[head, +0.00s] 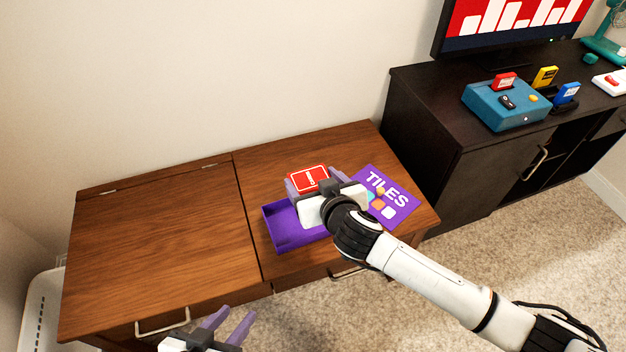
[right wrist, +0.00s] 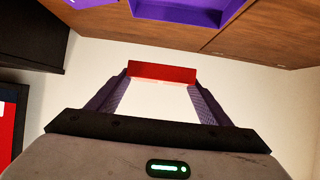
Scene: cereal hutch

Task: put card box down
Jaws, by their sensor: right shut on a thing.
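The red card box (head: 310,179) with a white design is held in my right gripper (head: 316,187), above the purple open box on the hutch top. In the right wrist view, the red box (right wrist: 162,72) sits between the two purple fingertips, at their far ends. My right gripper (right wrist: 160,80) is shut on it. My left gripper (head: 228,325) is low at the front edge of the hutch, its purple fingers apart with nothing seen between them. The face of the card box toward the wrist camera shows only as a red strip.
A purple open box (head: 285,236) lies on the brown wooden hutch (head: 160,250), partly hidden by my right arm. A purple "TILES" lid (head: 397,209) lies at its right. The hutch's left half is clear. A dark cabinet (head: 425,130) with a teal console (head: 495,108) stands at the right.

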